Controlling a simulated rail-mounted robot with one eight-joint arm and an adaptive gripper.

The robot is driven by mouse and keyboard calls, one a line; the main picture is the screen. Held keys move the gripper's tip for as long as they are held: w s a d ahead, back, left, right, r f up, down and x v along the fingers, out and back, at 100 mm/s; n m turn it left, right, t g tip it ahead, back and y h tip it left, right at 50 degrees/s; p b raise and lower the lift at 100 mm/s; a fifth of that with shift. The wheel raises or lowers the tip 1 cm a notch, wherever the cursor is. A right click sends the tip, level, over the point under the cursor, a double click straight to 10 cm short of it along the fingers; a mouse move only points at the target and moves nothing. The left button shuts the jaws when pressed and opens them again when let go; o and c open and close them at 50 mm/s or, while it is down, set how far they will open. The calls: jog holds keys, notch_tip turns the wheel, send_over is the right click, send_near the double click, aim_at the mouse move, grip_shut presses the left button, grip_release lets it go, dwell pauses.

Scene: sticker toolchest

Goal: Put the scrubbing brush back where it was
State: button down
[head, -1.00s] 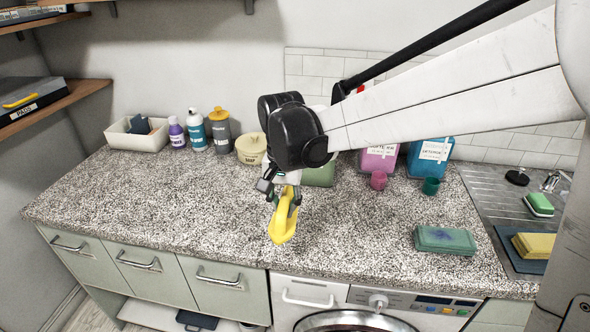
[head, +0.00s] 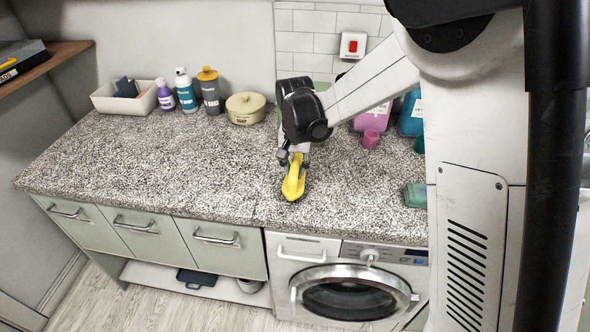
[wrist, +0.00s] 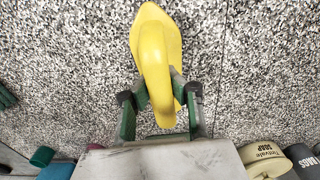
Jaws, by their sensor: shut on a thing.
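The scrubbing brush (head: 293,179) is yellow with an arched handle and dark bristles below. My gripper (head: 294,160) is shut on its handle, over the speckled worktop near the front edge above the washing machine. In the wrist view the brush (wrist: 155,60) points away from my gripper (wrist: 160,100), with the green-sided fingers on both sides of the handle. I cannot tell whether the bristles touch the worktop.
The worktop (head: 130,160) is clear to the left of my gripper. At the back stand a white bin (head: 125,98), several bottles and a soap tub (head: 246,108). A pink container (head: 372,117) and a green folded cloth (head: 415,195) are on the right. Drawers and a washing machine (head: 345,280) are below.

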jog(key=shift+f, duration=0.1)
jog(key=shift+f, duration=0.15)
jog(key=c, duration=2.3)
grip_release()
jog(key=o, duration=0.5)
notch_tip(320, 180, up, 12)
jog(key=shift+s+r, duration=0.1)
jog(key=shift+r, duration=0.15)
